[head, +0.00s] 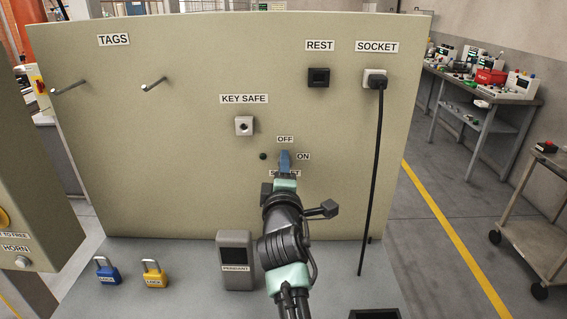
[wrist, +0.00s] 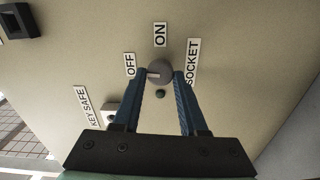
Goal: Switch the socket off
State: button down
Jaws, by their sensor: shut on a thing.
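The rotary socket switch shows as a round grey knob (wrist: 160,71) in the wrist view, between the OFF label (wrist: 130,65), the ON label (wrist: 160,34) and the SOCKET label (wrist: 192,62). A pale mark on the knob appears to point towards OFF. My gripper (wrist: 162,76) has its two blue fingers shut on the knob, one on each side. In the head view my gripper (head: 284,156) is at the panel below the OFF label (head: 285,139); its fingers hide the knob there. A small dark green lamp (wrist: 160,94) sits beside the knob.
The beige panel (head: 200,120) carries a key safe (head: 244,126), a REST holder (head: 319,78), tag pegs and a socket with a plug (head: 375,80) and hanging black cable. A pendant (head: 235,258), blue lock (head: 107,272) and yellow lock (head: 154,274) stand on the shelf.

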jog(key=shift+n, duration=0.7)
jog(key=shift+c, duration=2.3)
grip_release()
jog(key=shift+s, duration=0.1)
jog(key=s, duration=1.2)
jog(key=shift+s, duration=0.35)
